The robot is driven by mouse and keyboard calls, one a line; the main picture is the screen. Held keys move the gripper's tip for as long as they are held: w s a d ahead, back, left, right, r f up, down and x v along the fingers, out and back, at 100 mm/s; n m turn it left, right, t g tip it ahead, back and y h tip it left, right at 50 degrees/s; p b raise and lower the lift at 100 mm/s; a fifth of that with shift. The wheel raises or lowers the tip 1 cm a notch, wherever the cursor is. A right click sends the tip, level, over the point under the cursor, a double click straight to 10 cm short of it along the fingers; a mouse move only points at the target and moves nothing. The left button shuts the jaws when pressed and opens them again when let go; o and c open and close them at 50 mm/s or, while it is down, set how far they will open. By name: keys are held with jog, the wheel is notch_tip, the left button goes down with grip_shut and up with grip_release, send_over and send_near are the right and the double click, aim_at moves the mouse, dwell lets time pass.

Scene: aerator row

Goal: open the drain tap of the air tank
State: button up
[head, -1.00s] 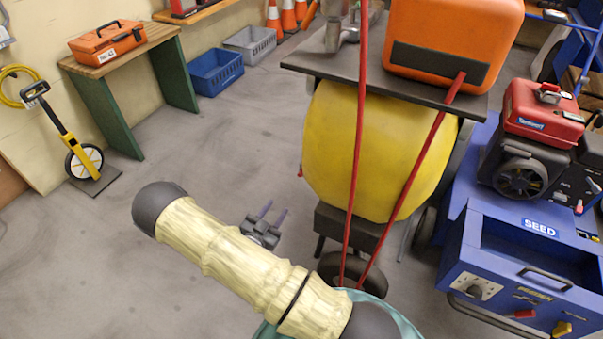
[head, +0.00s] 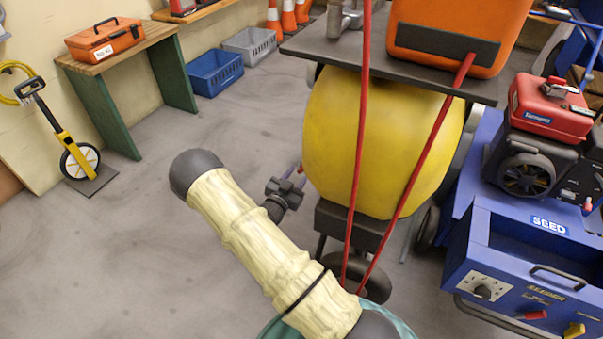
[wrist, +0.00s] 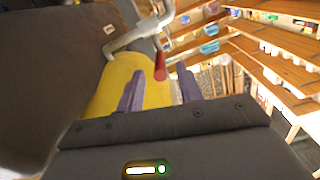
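The air tank (head: 385,145) is a big yellow body under a dark plate; its side also shows in the wrist view (wrist: 108,88). The drain tap has a red lever (wrist: 160,66) beside a grey bent pipe (wrist: 138,36) in the wrist view. My gripper (head: 295,176) is at that side, close to the tap. Its purple fingers are apart (wrist: 160,90), with the lever showing between and beyond them. I see no clear contact.
An orange box (head: 455,35) sits on the plate over the tank. Red hoses (head: 356,150) hang in front of the tank. A blue machine (head: 530,225) stands close on the right. The floor (head: 120,230) left of my arm is clear.

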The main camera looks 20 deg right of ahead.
aim_at(302, 167)
jog(key=shift+b+x, duration=0.35)
jog(key=shift+x, duration=1.3)
grip_shut()
jog(key=shift+w, duration=0.1)
